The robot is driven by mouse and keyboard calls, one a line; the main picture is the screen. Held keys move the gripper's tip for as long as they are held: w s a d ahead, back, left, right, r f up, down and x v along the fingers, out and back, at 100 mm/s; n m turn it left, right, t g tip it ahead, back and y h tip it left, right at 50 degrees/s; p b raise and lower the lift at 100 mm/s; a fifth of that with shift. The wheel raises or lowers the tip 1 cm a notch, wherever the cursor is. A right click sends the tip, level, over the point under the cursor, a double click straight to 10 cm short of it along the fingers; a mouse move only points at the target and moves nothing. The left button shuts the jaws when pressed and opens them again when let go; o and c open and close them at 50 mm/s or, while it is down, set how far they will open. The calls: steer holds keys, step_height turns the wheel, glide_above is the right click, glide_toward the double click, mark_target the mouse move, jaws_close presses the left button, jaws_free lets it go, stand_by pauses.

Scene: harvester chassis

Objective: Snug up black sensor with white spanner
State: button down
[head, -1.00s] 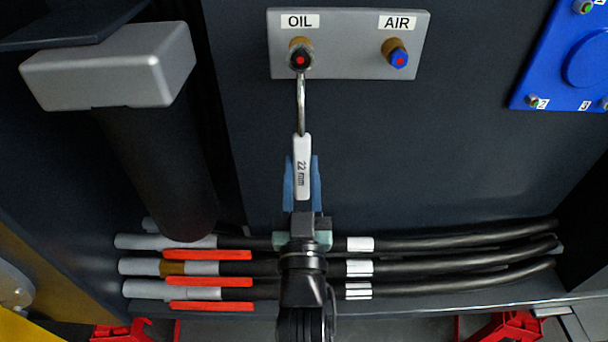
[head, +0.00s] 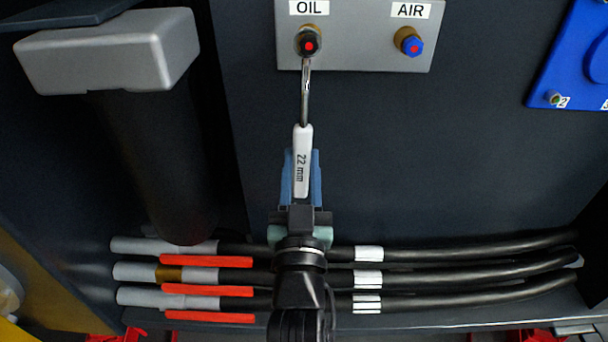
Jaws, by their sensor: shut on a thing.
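The black sensor (head: 309,42) with a red centre sits in a brass fitting under the OIL label on a grey plate (head: 357,62). My gripper (head: 301,178), with blue fingers, is shut on the white spanner (head: 302,150), marked 22 mm, by its white handle. The spanner's metal shaft points up to the sensor. Its head end is at the sensor's lower edge; whether the jaw is seated around it I cannot tell. The blue sensor (head: 416,46) sits in a brass fitting under the AIR label, to the right.
Several black hoses (head: 450,254) with white bands run across below, behind my arm. Red handles (head: 207,261) lie along the grey pipe ends at left. A grey block on a dark cylinder (head: 110,50) stands upper left. A blue panel (head: 580,70) is upper right.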

steer(key=b, duration=0.3)
steer(key=shift+a, duration=0.25)
steer(key=m+b, duration=0.1)
steer(key=b, duration=0.1)
steer(key=shift+s+b, duration=0.3)
steer(key=shift+b, duration=0.1)
steer(key=shift+a+r+m+h+b, duration=0.15)
steer(key=shift+a+m+h+b, duration=0.45)
steer(key=shift+a+b, duration=0.15)
steer(key=a+m+b, duration=0.1)
steer(key=a+m+h+b, duration=0.1)
steer(key=b, duration=0.1)
steer(key=shift+a+r+m, duration=0.25)
steer(key=shift+r+m, duration=0.05)
steer(key=shift+r, duration=0.05)
